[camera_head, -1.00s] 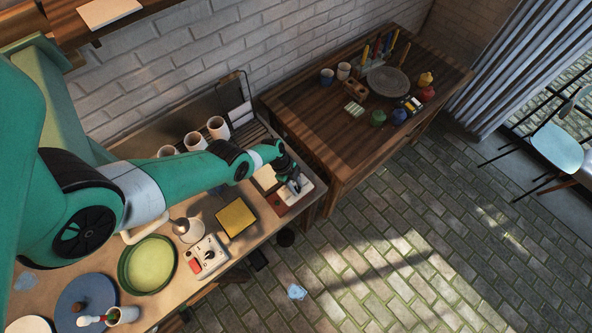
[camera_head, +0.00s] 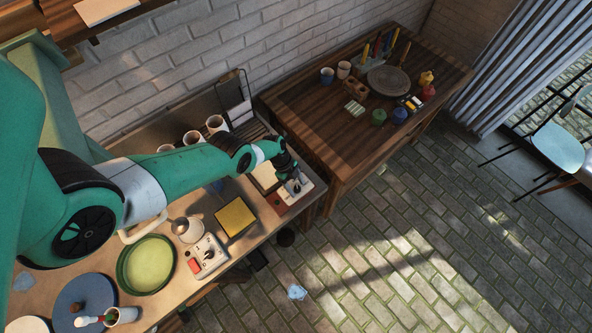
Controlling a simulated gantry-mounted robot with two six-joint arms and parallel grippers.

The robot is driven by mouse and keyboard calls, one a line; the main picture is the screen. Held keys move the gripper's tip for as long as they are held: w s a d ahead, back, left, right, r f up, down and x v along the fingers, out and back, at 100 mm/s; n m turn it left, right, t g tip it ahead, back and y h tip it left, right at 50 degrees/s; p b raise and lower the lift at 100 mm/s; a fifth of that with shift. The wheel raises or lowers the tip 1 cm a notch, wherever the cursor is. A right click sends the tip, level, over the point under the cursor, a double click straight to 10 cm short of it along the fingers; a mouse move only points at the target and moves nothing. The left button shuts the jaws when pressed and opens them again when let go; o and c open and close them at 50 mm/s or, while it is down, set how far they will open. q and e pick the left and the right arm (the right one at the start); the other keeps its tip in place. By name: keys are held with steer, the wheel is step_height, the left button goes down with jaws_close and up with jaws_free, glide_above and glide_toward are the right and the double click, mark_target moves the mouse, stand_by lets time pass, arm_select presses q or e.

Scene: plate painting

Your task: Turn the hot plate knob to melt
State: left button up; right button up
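A small device with a dark red-brown base and a white control panel (camera_head: 307,184) sits at the right end of the long workbench. It looks like the hot plate; a cream slab (camera_head: 264,177) lies beside the panel on its left. A small dark knob seems to be on the panel, partly hidden by the gripper. My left gripper (camera_head: 293,182) points down over this panel, very close to it. Its fingers are too small and dark to show whether they are open or touch the knob. My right gripper is out of view.
A second white box with a dark knob and red switch (camera_head: 195,266) stands farther left, near a yellow sponge (camera_head: 235,217) and a green round plate (camera_head: 146,264). A wooden table (camera_head: 310,110) with paint pots adjoins on the right.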

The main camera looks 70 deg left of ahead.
arm_select(q)
steer(key=p+v, duration=0.9)
steer(key=v, duration=0.2)
steer(key=shift+r+p, duration=0.25)
steer(key=shift+p, duration=0.1)
steer(key=shift+s, duration=0.15)
